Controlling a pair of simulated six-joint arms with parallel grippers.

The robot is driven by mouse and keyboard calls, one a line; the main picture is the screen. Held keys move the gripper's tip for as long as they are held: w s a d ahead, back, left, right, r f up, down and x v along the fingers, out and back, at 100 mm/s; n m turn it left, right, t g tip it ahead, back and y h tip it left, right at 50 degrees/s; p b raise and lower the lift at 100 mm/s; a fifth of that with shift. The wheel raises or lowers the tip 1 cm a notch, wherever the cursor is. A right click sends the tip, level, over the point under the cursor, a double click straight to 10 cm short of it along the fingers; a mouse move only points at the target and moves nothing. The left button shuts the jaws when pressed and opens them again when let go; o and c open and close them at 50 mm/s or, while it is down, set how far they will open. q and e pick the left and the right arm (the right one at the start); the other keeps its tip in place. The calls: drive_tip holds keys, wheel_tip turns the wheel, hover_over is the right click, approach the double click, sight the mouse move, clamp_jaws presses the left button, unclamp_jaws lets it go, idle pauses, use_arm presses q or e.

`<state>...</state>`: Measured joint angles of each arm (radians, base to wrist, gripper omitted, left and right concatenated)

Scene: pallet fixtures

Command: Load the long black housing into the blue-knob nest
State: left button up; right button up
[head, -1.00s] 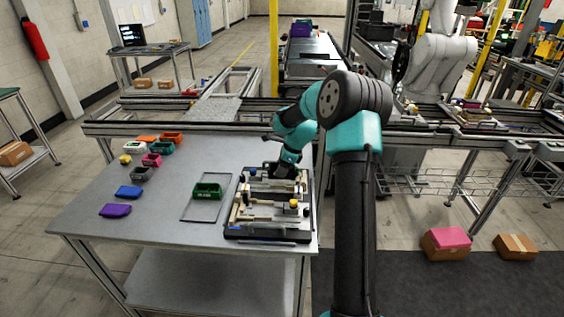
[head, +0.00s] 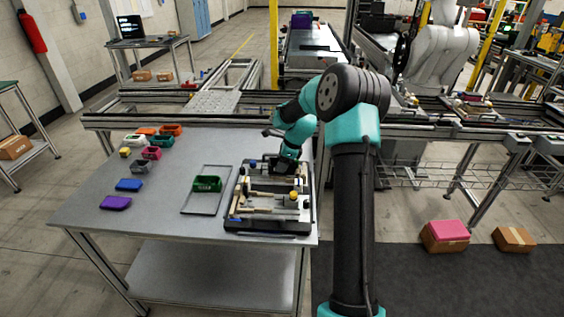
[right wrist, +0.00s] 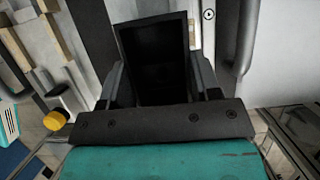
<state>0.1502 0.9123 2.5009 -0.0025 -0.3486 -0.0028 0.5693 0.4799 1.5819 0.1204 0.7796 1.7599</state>
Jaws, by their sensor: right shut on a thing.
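My right gripper (head: 281,166) reaches down over the back of the pallet fixture (head: 262,226) at the right side of the table. In the right wrist view the fingers (right wrist: 155,85) are shut on the long black housing (right wrist: 153,52), a dark open-topped box shape. In the head view the gripper largely hides the housing. Whether it touches the fixture cannot be told. A yellow knob (head: 293,195) shows on the fixture's right part, and one shows at left in the right wrist view (right wrist: 54,120). My left gripper is out of view.
Several small coloured bins, including a purple one (head: 115,202) and a blue one (head: 129,185), stand at the table's left. A conveyor rail (head: 180,119) runs behind the table.

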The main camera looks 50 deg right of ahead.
drive_tip(key=shift+f, duration=0.7)
drive_tip(key=o, duration=1.1)
drive_tip(key=shift+c, duration=0.2)
drive_tip(key=v, duration=1.7)
drive_tip(key=shift+r, duration=0.2)
drive_tip(key=shift+s, duration=0.1)
